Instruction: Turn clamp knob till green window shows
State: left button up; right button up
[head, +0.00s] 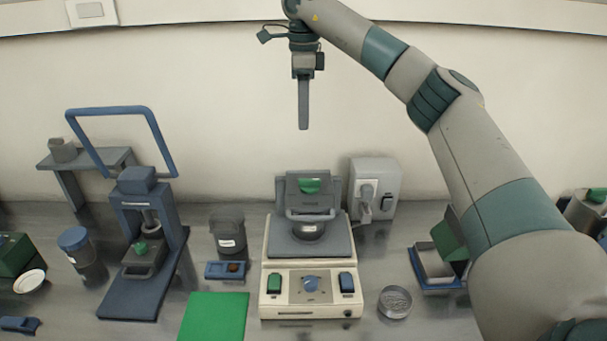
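A cream bench device (263,262) stands in the middle of the bench, with a dark grey plate and an upright grey frame (293,203) on top. A green part (310,185) shows in the upper frame; I cannot tell whether it is a knob or a window. A blue round knob (311,284) sits on the front panel between a green switch and a blue switch. My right gripper (303,122) hangs pointing down, well above the device and apart from it. Its fingers show as one narrow bar, so its opening is unclear. My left gripper is out of view.
A blue press (140,297) with a raised loop handle stands left. A green mat (215,318) lies at front, with a dark jar (228,238) behind it. A wall-side socket box (388,176) stands behind right, and a round metal dish (395,301) lies right of the device.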

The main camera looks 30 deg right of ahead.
aim_at(304, 180)
notch_tip(304, 180, down, 16)
jog(key=p, duration=0.5)
jog(key=shift+r, duration=0.15)
jog(key=shift+f+p, duration=0.4)
jog(key=shift+f, duration=0.4)
